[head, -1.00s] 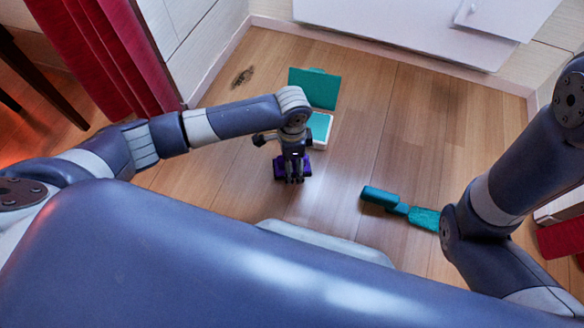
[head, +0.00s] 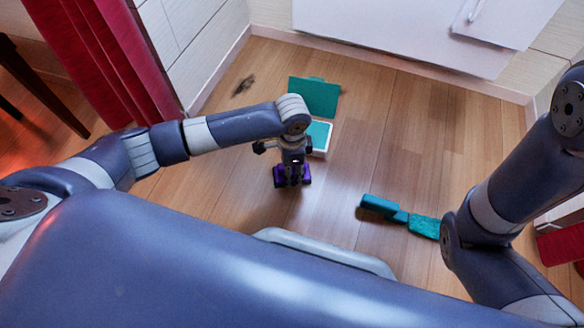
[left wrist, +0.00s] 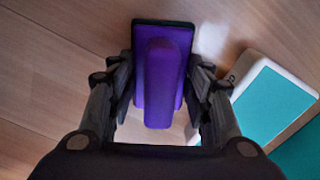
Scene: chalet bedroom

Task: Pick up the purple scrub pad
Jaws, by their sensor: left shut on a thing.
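The purple scrub pad (left wrist: 160,75) has a raised purple handle along its top and a dark edge. It sits between the two fingers of my left gripper (left wrist: 160,100) in the left wrist view. In the head view the purple scrub pad (head: 279,176) shows on both sides of my left gripper (head: 292,180), which hides its middle. My left gripper is shut on it. I cannot tell whether the pad is clear of the floor. My right arm shows at the right edge of the head view, but its gripper is out of sight.
A white and teal box (head: 319,137) with a teal panel (head: 314,97) lies just behind my left gripper. A teal brush-like tool (head: 400,214) lies on the floor to the right. A red curtain (head: 110,60) hangs at the left. The wooden floor between is clear.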

